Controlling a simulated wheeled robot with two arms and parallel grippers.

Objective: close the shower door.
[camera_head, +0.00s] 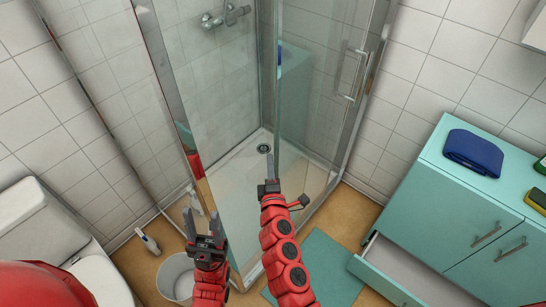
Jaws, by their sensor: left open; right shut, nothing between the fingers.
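The shower cubicle stands in the corner, with clear glass panels in metal frames. The shower door (310,95) is a glass panel with a long vertical metal handle (352,75) near the right wall. A gap shows between its left edge and the front corner of the cubicle, so it stands open. My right gripper (268,170) is shut and empty, in front of this gap and left of and below the handle. My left gripper (204,222) is open and empty, near the left glass panel. Neither gripper appears to touch the handle.
The white shower tray (225,190) has a drain. A teal cabinet (440,215) at right has an open drawer (395,272) and a folded blue towel (473,151) on top. A teal mat (325,268) lies before the shower. A white bucket (172,278) and toilet (45,235) stand left.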

